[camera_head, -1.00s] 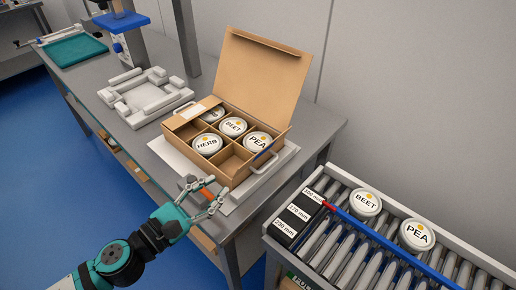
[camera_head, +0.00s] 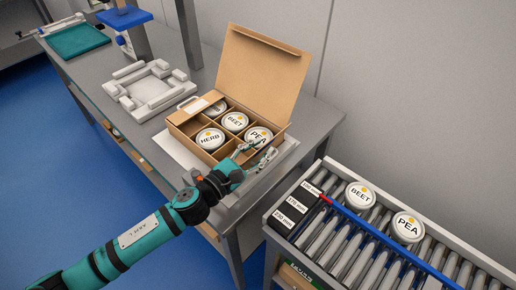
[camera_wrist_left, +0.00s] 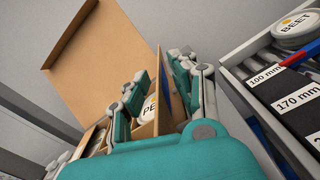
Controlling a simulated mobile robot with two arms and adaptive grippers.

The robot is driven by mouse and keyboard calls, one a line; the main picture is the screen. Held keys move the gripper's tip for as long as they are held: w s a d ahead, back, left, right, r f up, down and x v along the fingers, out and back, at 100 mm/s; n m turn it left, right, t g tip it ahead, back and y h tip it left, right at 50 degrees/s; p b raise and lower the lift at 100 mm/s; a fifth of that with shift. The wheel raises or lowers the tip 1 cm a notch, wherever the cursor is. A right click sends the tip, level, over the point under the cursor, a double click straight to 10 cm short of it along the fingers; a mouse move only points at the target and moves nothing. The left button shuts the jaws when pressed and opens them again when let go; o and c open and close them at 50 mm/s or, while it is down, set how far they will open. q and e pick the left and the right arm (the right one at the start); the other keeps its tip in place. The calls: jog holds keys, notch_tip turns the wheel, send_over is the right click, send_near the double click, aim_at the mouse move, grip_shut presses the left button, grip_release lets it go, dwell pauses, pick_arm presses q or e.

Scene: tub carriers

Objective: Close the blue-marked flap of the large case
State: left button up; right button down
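The cardboard case (camera_head: 190,127) stands on the table with its big lid (camera_head: 262,72) upright at the back. A flap at its left end (camera_head: 199,104) lies folded in over the case. Labelled tubs, HERB (camera_head: 210,139), BEET (camera_head: 235,121) and PEA (camera_head: 259,137), sit in its compartments; another is partly hidden. My left gripper (camera_head: 256,153) is at the case's right end, fingers apart. In the left wrist view, the upright right-end flap (camera_wrist_left: 161,75) with a blue strip shows between the fingers (camera_wrist_left: 160,95); I cannot tell whether they touch it. My right gripper is out of view.
A roller conveyor (camera_head: 345,240) at the right carries BEET (camera_head: 360,195) and PEA (camera_head: 407,227) tubs and a blue bar. A grey-white fixture (camera_head: 150,88) stands left of the case. A wall rises close behind the table.

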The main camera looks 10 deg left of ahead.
pick_arm(q)
jog(key=shift+c, duration=0.3)
grip_shut()
jog(key=shift+a, duration=0.1)
jog(key=n, duration=0.2)
jog(key=a, duration=0.1)
jog(key=shift+w+r+n+p, duration=0.25)
jog(key=shift+w+n+p, duration=0.05)
jog(key=shift+w+n, duration=0.1)
jog(key=shift+w+a+n, duration=0.3)
jog(key=shift+a+n, duration=0.1)
jog(key=shift+n, duration=0.65)
jog(key=shift+w+a+n, duration=0.25)
jog(key=shift+a+n, duration=0.1)
jog(key=shift+n, duration=0.7)
jog(key=shift+o, duration=0.3)
grip_release()
